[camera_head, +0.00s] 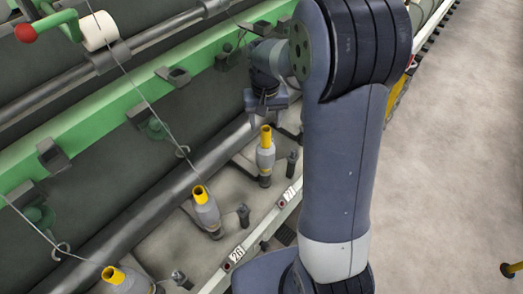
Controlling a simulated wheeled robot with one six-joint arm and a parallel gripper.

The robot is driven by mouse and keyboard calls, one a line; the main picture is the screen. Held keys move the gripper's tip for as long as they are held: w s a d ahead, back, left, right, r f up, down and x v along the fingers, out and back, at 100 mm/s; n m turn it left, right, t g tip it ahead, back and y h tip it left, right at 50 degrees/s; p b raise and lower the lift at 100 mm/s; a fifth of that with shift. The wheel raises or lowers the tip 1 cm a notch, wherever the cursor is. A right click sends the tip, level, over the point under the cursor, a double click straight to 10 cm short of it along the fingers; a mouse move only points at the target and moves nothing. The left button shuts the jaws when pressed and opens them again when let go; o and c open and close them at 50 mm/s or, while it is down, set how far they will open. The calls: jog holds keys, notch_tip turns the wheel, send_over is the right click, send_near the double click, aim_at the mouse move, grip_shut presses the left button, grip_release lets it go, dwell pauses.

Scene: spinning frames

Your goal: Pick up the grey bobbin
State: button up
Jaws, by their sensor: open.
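Three grey bobbins with yellow tube tops show along the spinning frame. The far bobbin (265,157) stands almost upright, the middle bobbin (207,212) leans, and the near bobbin (133,284) is cut off by the bottom edge. My gripper (268,114) is beyond and above the far bobbin in the picture. It is open, with no bobbin visible in it. The fingers are small and dark, and my arm hides part of the area to their right.
A green rail (98,130) and a long dark roller (160,184) run diagonally behind the bobbins. Thin yarns cross in front of them. Small dark pegs (243,215) and a numbered white rail (262,224) lie nearer. Open floor (455,170) is at right.

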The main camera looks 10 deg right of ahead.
aim_at(266, 129)
jog(key=shift+d+f+p, duration=0.1)
jog(key=shift+f+p, duration=0.35)
jog(key=shift+f, duration=2.75)
grip_shut()
